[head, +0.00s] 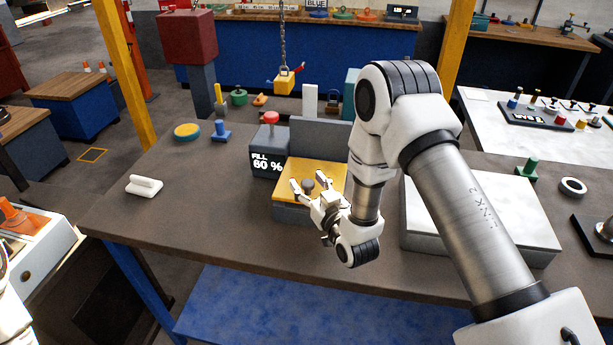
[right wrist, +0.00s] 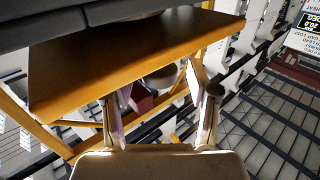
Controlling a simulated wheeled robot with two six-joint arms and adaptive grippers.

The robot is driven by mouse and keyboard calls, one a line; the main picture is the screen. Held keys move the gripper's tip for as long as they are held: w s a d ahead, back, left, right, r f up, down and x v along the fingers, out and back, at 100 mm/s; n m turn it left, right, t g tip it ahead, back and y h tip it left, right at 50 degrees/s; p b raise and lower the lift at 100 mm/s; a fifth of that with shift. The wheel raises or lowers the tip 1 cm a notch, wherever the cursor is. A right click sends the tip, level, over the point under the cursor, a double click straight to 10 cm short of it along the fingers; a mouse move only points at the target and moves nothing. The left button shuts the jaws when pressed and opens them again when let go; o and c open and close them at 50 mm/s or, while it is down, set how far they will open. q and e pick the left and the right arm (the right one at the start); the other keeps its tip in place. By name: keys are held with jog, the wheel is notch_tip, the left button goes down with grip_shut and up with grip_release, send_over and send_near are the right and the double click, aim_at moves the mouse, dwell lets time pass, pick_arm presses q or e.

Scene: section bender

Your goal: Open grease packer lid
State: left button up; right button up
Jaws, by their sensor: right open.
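The grease packer is a low grey box with a yellow lid (head: 322,172) on the middle of the workbench. The lid lies over the grey body, and I cannot tell whether its front edge is slightly raised. A dark round knob (head: 308,184) sits near the lid's front. My right gripper (head: 309,184) is open, with one finger on each side of the knob. In the right wrist view the lid (right wrist: 130,62) is a thick slab, and the knob (right wrist: 162,78) lies beyond the open fingers (right wrist: 160,100). My left gripper is not clearly visible.
A dark box marked FILL 60 % (head: 266,160) with a red knob stands left of the packer. A white-topped block (head: 490,215) lies to the right. A white handled piece (head: 144,185) lies left. The bench's front left is mostly clear.

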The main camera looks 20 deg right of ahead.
jog(key=shift+w+f, duration=0.15)
jog(key=shift+w, duration=0.5)
jog(key=shift+s, duration=0.25)
jog(key=shift+c, duration=0.7)
grip_shut()
jog(key=shift+r, duration=0.2)
jog(key=shift+r, duration=0.1)
